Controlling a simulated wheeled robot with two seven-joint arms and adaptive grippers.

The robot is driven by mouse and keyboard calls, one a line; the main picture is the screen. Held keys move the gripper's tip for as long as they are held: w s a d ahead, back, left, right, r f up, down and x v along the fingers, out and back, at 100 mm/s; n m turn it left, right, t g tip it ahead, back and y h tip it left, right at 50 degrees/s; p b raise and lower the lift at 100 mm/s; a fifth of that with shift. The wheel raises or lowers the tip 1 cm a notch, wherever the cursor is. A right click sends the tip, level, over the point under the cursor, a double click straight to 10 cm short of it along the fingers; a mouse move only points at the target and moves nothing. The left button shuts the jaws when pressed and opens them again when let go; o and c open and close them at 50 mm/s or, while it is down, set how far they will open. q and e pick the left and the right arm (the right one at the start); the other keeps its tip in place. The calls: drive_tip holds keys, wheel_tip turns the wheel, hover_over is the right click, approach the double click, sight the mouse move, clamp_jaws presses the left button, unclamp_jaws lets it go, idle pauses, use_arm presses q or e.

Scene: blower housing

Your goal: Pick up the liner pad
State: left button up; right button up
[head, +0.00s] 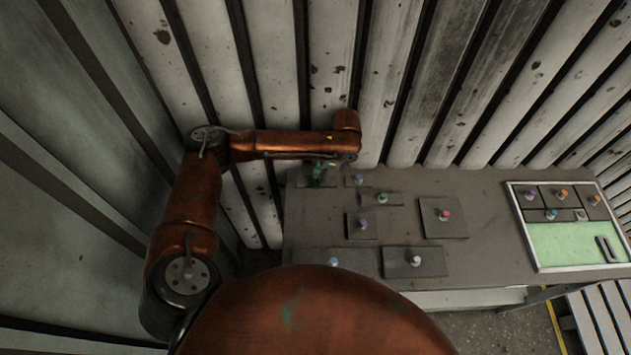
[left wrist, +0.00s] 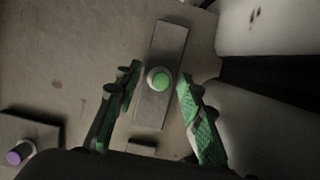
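My left gripper (head: 319,173) hangs over the table's back left corner. In the left wrist view its two green fingers (left wrist: 159,76) are open on either side of a green knob. The knob stands on a long narrow dark plate (left wrist: 167,42), which lies flat on the table and is not gripped. In the head view this plate (head: 309,183) is largely hidden by the gripper. Several flat plates with coloured knobs lie on the table. No label shows which is the liner pad. My right gripper is not in view.
On the grey table (head: 300,230) are plates with a purple knob (head: 363,224), pink knob (head: 444,214) and white knob (head: 415,261). A light-rimmed tray (head: 524,239) with a green floor and several knobbed plates is at right. A slatted wall (head: 400,80) stands close behind.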

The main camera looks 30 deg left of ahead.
use_arm(q)
drive_tip(key=shift+c, duration=0.7)
clamp_jaws()
